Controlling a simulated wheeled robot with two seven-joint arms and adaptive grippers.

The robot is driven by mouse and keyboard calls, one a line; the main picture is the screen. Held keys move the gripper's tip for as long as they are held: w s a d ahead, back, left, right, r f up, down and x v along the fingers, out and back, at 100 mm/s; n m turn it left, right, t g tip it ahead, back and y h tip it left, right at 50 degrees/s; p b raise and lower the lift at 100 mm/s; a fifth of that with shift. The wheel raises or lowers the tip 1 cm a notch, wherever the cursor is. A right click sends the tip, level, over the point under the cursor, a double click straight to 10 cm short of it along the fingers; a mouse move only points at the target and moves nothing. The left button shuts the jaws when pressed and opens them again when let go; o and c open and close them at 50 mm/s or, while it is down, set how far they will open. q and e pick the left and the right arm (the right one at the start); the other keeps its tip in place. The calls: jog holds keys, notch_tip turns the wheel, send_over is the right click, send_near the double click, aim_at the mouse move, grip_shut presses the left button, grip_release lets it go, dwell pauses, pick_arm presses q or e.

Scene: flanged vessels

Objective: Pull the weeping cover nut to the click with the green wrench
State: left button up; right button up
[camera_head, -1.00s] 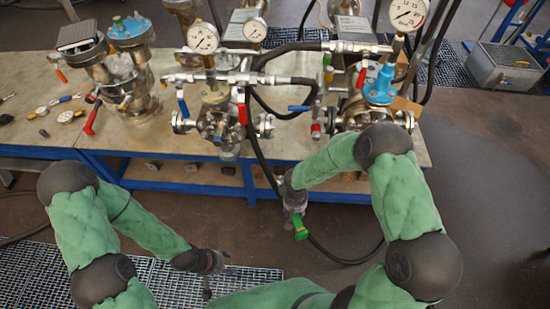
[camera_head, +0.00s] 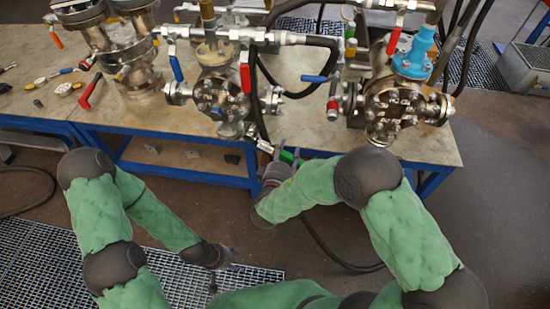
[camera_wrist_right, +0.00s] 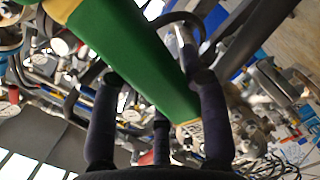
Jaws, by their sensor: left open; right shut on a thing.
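My right gripper (camera_head: 282,158) is shut on the green wrench (camera_head: 288,156) at the bench's front edge, below and right of the middle vessel. The wrench's thick green handle (camera_wrist_right: 135,55) crosses between the dark fingers (camera_wrist_right: 160,105) in the right wrist view. The middle vessel's round bolted cover (camera_head: 220,98) faces me, with a ring of nuts and a small blue spot low on it. The right vessel also has a bolted cover (camera_head: 393,108). I cannot tell which nut weeps. My left gripper (camera_head: 228,258) is open and empty, low over the floor grating.
Red and blue valve levers and pipes surround the vessels. A black hose (camera_head: 262,95) hangs down beside the middle vessel, close to my right gripper.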

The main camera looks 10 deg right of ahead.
aim_at(275, 149)
jog(key=a+r, duration=0.1)
jog(key=a+r+n+t+y+b, duration=0.1)
jog(key=a, duration=0.1)
jog(key=shift+t, duration=0.3)
jog(key=shift+a+r, duration=0.3)
jog(key=shift+a, duration=0.05)
jog(key=shift+w+r+n, duration=0.1)
jog(key=shift+w+n, duration=0.05)
jog(key=shift+n, duration=0.15)
pick_arm(q)
jog(key=shift+f, duration=0.8)
pick_arm(e)
jog(key=x, duration=0.4)
jog(key=shift+w, duration=0.1)
